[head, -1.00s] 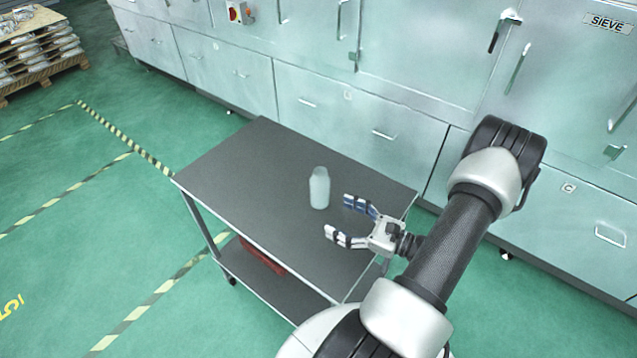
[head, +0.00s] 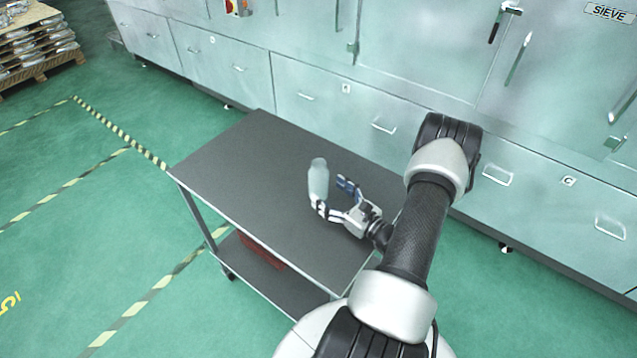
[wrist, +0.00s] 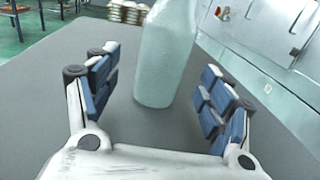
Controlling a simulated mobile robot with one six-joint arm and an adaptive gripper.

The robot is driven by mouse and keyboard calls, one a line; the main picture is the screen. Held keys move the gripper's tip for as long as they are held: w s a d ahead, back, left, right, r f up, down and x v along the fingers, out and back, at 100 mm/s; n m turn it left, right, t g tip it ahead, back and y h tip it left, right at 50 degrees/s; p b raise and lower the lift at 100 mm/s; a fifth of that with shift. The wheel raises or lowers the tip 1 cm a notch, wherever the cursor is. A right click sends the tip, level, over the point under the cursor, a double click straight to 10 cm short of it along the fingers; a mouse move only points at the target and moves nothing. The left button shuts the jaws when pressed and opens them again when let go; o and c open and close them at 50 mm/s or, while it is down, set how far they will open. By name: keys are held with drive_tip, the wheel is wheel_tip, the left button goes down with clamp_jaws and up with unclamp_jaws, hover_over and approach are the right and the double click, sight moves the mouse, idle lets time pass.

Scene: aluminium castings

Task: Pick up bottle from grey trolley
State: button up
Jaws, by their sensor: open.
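A pale, translucent bottle (head: 318,181) stands upright on the top of the grey trolley (head: 225,170). My gripper (head: 333,197) is open at the bottle's right side, low over the trolley top. In the head view one finger overlaps the lower part of the bottle. In the wrist view the bottle (wrist: 165,60) stands ahead, between the two spread fingers of my gripper (wrist: 158,95), with a gap on each side. Its top is cut off by the frame edge there. The fingers have blue pads and do not appear to touch it.
A red item (head: 262,250) lies on the trolley's lower shelf. Pale green cabinets (head: 330,95) stand behind the trolley. A loaded pallet (head: 40,65) is at the far left. The rest of the trolley top is clear.

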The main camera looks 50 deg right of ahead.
sight(318, 182)
drive_tip(key=w, duration=0.1)
drive_tip(key=w+b, duration=0.1)
drive_tip(key=w, duration=0.3)
drive_tip(key=shift+w+d+r, duration=0.2)
drive_tip(key=shift+d, duration=0.1)
drive_tip(key=shift+c, duration=0.4)
drive_tip(key=c, duration=1.1)
